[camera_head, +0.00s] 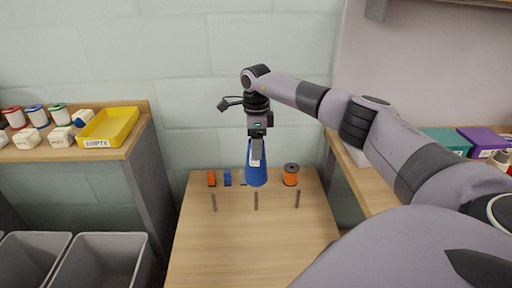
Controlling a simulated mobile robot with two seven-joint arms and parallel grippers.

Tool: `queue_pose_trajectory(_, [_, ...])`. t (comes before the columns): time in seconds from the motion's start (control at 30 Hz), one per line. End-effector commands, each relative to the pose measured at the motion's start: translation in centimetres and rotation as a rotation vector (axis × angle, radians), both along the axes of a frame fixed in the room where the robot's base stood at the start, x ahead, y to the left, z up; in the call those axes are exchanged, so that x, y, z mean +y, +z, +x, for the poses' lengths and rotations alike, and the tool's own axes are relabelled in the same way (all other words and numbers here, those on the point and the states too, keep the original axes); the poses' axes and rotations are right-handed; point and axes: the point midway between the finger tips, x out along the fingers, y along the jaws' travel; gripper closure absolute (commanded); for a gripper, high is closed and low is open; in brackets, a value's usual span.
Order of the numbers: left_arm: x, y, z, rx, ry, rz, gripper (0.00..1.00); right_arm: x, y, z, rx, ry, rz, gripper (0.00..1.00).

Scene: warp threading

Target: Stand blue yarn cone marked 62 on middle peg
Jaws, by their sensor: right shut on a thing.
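My right gripper (257,150) is shut on the blue yarn cone (257,176) near its top and points downward. The cone hangs upright, with a pale label partly showing; its number is too small to read. The table (225,262) has three grey pegs in a row: a left peg (214,202), the middle peg (256,201) and a right peg (297,199). In the picture the cone's base shows just above the middle peg's top. I cannot tell the exact gap or depth between them. My left gripper is not in view.
A left shelf holds a yellow tray (109,127) labelled EMPTY and several spools. Grey bins (101,262) stand at lower left. The table's front is clear.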

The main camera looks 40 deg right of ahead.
Motion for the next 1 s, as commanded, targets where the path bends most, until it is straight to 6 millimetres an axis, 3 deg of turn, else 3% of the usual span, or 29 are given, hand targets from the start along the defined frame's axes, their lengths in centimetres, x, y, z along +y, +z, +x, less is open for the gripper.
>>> queue_pose_trajectory(0.6, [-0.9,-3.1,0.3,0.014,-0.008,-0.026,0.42,-0.1,-4.3,0.0,-0.001,-0.009,-0.001,0.66])
queue_pose_trajectory(1.0, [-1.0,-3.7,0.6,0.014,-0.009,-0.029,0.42,0.0,-7.3,0.0,-0.001,-0.009,-0.001,0.66])
